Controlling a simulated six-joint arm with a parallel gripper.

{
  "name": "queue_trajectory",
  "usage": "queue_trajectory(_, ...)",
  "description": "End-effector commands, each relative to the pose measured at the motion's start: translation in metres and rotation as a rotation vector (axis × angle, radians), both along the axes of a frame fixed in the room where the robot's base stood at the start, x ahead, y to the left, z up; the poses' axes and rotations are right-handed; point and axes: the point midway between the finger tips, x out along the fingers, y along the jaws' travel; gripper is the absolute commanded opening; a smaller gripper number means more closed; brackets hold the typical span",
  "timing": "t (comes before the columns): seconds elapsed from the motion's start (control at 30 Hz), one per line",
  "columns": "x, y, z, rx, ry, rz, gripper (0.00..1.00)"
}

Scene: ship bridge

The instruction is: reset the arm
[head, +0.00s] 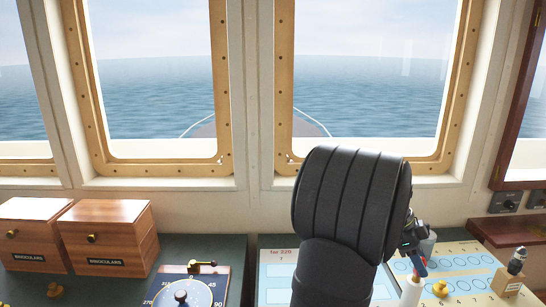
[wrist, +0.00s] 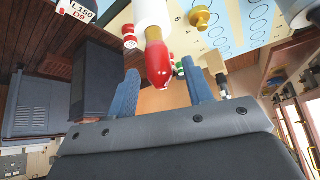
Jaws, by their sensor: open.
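My gripper (wrist: 160,66) shows in the wrist view with its two blue fingers spread apart and nothing clamped between them. A white piece with a rounded red tip (wrist: 157,62) appears between and beyond the fingertips; I cannot tell how far it is from them. In the head view my black arm reaches over the right side of the console, and my gripper is small and partly hidden beside it. A white upright piece (head: 411,291) stands just below the gripper there.
Two wooden binocular boxes (head: 108,238) stand at the left. A blue dial plate (head: 187,291) lies on the green console. A pale sheet with blue ovals (head: 470,262) lies at the right, with a brass knob (head: 440,288) and a wooden block (head: 506,281). Windows rise behind.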

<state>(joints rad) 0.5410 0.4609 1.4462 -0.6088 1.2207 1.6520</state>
Motion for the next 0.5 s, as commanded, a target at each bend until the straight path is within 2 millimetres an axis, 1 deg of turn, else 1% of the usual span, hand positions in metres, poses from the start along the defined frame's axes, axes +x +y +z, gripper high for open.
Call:
queue_trajectory(0.03,-0.003,-0.006,-0.010,0.002,0.003,-0.002,0.47)
queue_trajectory(0.17,-0.009,-0.018,-0.030,0.001,0.002,-0.002,0.47)
queue_trajectory(0.3,-0.006,-0.016,-0.009,-0.003,-0.004,0.000,0.47)
queue_trajectory(0.5,-0.007,-0.016,0.006,-0.001,-0.001,0.000,0.47)
